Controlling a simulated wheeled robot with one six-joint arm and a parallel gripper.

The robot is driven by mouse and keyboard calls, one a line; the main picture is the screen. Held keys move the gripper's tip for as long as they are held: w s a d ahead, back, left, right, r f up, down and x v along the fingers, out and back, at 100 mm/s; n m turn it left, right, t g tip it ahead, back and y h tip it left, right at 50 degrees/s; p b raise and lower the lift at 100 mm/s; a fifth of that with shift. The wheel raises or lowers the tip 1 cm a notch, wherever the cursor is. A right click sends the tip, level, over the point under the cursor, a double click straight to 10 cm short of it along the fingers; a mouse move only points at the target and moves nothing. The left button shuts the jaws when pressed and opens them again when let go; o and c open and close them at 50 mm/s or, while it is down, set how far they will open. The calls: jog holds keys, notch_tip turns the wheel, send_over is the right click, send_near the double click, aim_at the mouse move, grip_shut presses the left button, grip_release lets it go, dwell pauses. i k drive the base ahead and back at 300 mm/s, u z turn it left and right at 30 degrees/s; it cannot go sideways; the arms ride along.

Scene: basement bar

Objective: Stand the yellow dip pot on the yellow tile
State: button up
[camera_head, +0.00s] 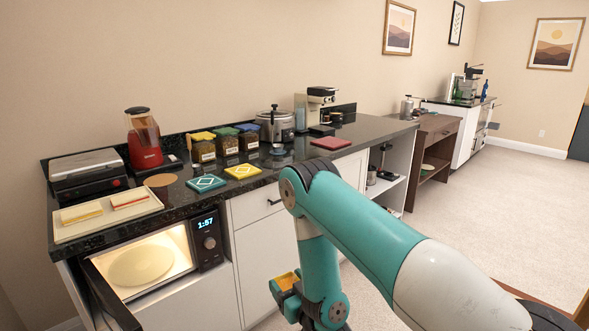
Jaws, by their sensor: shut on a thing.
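The yellow dip pot (287,281) is at the lower middle of the head view, in front of the white cabinet doors and below the counter top. Its yellow rim and brownish inside face up, and it looks roughly upright. My gripper (286,287) is shut on it, with teal finger parts at its sides; my arm hides part of the grip. The yellow tile (243,171) lies flat on the dark counter near its front edge, with a pale pattern and nothing on it. The pot is apart from the tile, lower and to its right.
A teal tile (206,183) lies left of the yellow one, and a red tile (330,142) lies farther right. Several spice jars (227,142) stand behind. Below left, a lit microwave (142,265) has its door open. A sandwich tray (107,213) sits at the counter's left end.

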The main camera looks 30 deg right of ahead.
aim_at(242, 171)
jog(key=z, duration=0.85)
jog(key=i, duration=1.25)
